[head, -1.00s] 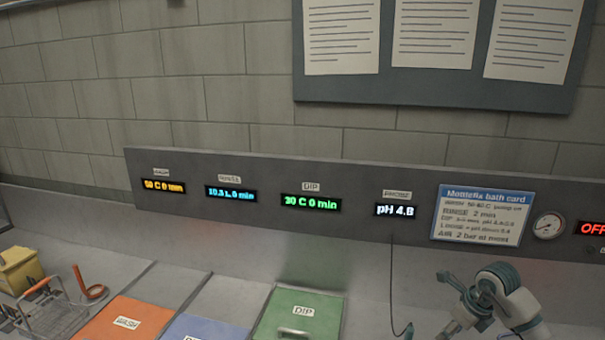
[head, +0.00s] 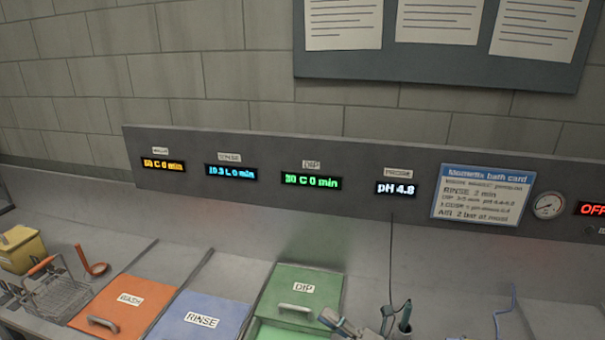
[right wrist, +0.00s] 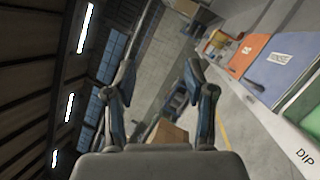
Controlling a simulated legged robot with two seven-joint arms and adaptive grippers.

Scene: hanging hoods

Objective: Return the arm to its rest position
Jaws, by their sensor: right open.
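My right gripper (head: 357,320) shows at the bottom edge of the head view, in front of the green DIP lid (head: 302,294) and left of the teal-handled probe (head: 405,318). Only the tips of its grey-blue fingers show there. In the right wrist view the right gripper (right wrist: 160,78) has its two fingers spread wide, with nothing between them. That view looks sideways across the room, with the lids at its right side. My left gripper is in neither view.
An orange WASH lid (head: 122,301) and a blue RINSE lid (head: 201,317) lie left of the DIP lid. A wire basket (head: 58,296) and a yellow box (head: 22,250) stand at far left. A display panel (head: 350,195) runs along the back. A blue cable (head: 512,300) lies at right.

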